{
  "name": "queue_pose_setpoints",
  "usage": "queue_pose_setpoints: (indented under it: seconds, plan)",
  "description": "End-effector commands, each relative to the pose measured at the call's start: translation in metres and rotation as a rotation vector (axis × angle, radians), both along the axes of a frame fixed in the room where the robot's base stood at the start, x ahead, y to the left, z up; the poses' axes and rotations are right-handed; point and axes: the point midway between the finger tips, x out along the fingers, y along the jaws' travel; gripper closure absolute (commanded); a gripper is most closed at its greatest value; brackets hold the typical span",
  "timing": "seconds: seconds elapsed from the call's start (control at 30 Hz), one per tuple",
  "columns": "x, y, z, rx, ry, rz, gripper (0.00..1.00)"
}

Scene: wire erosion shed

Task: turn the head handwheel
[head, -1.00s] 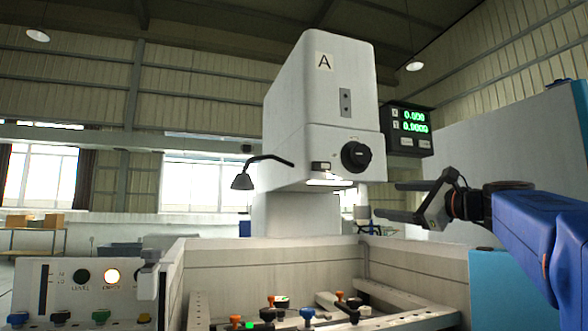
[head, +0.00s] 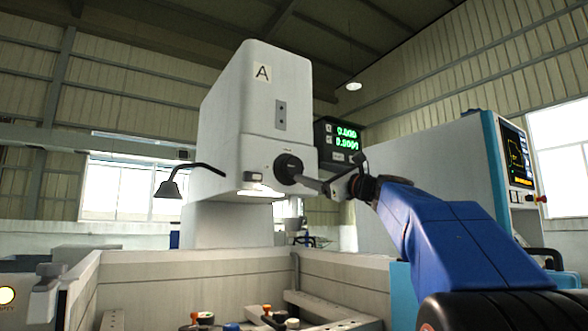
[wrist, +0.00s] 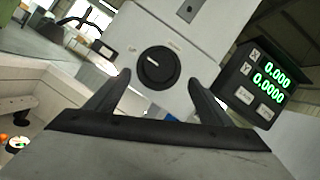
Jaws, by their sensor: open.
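The head handwheel is a round black knob (head: 288,168) with a pale mark, on the front of the white machine head (head: 240,110) labelled A. In the wrist view the knob (wrist: 158,68) lies ahead, between my fingertips and beyond them. My gripper (wrist: 160,82) is open, its two dark fingers spread to the left and right of the knob with visible gaps. In the head view my gripper (head: 312,186) reaches in from the right, its fingertips close to the knob.
A readout box (head: 340,142) with green digits sits just right of the head, close to my gripper. A black lamp (head: 172,188) hangs at its left. Below is an open tank (head: 190,268) with several coloured knobs. A control cabinet with a screen (head: 518,155) stands at the right.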

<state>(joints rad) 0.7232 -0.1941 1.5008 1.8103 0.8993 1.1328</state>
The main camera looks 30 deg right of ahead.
Motion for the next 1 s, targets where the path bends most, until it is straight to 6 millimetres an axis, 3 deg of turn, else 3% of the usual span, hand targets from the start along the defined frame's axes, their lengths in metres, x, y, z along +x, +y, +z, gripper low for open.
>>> queue_pose_setpoints:
  seconds: [0.5,0.7,1.0]
  plan:
    - [0.077,0.018,0.027,0.0,0.001,0.003,0.26]
    - [0.089,0.02,0.032,-0.001,0.001,0.002,0.26]
    - [0.091,0.021,0.033,0.0,0.001,0.0,0.26]
